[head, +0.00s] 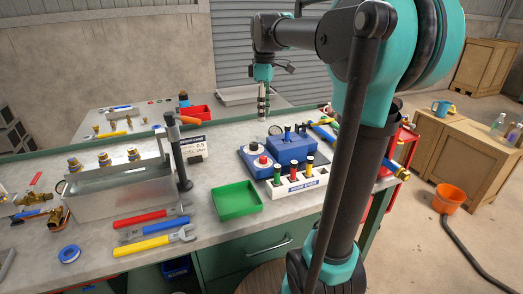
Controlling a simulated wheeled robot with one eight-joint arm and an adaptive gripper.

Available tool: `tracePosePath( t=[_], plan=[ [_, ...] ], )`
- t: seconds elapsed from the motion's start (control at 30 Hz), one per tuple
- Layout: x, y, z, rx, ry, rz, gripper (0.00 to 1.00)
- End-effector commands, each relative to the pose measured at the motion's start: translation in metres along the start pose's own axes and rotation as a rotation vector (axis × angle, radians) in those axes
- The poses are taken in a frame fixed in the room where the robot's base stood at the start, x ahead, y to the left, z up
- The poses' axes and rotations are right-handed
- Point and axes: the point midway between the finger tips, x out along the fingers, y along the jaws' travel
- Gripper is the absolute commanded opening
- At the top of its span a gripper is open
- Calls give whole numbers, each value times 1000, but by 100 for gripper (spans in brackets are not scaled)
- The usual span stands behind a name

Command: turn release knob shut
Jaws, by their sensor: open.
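My gripper (263,117) hangs down above the far part of the workbench, behind the blue unit, with its fingers small in the picture. It is open and holds nothing that I can see. A blue unit (290,150) stands on the bench below and to the right of it. My gripper is apart from the knob. A round gauge (275,131) shows at the unit's back.
A green tray (237,213) and a white rack (272,191) with coloured plugs stand in front of the unit. A metal tank (120,190) and several wrenches (155,243) lie left. A black post (180,165) stands between. My arm hides part of the right side.

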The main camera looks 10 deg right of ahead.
Motion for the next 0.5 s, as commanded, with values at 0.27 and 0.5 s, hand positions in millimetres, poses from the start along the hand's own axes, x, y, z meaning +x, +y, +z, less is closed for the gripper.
tracePosePath(
  t=[0.27,0.5],
  plan=[
    [33,0,0,0,0,0,47],
    [81,0,0,1,0,0,47]
  ],
)
